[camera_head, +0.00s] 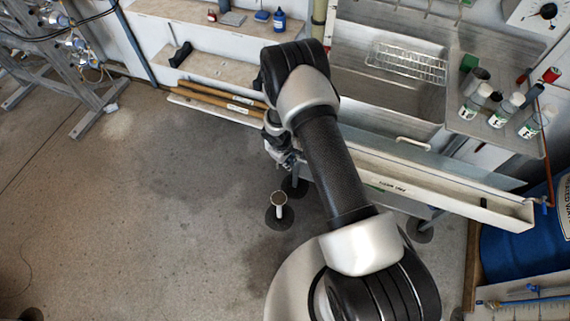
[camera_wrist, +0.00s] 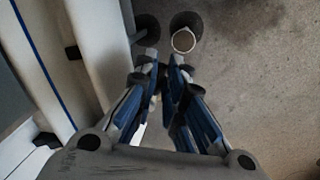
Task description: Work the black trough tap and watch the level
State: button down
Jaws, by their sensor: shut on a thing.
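My gripper (camera_head: 290,160) is at the left end of the long white trough (camera_head: 430,192), low over the floor. In the wrist view its blue-sided fingers (camera_wrist: 163,68) are closed in on a small dark part beside the trough's end. This seems to be the black trough tap, but the fingers hide most of it and I cannot tell how its handle is turned. A white upright pipe with an open round top (camera_head: 279,200) stands on the floor close to the gripper; its top also shows in the wrist view (camera_wrist: 184,41). I cannot make out a liquid level.
A steel sink (camera_head: 390,85) with a wire rack (camera_head: 405,62) lies behind the trough. Several labelled bottles (camera_head: 506,110) stand on the right drainer. A blue drum (camera_head: 520,255) is at the right. Shelves (camera_head: 200,75) line the back wall. The floor at left is mostly clear.

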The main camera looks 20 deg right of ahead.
jog(key=shift+w+d+n, duration=0.25)
jog(key=shift+d+n, duration=0.2)
jog(key=shift+n, duration=0.65)
jog(key=shift+w+d+n+t+y, duration=0.25)
jog(key=shift+w+n+t+y, duration=0.05)
jog(key=shift+n, duration=0.7)
jog(key=c, duration=1.7)
grip_release()
jog(key=shift+o, duration=0.2)
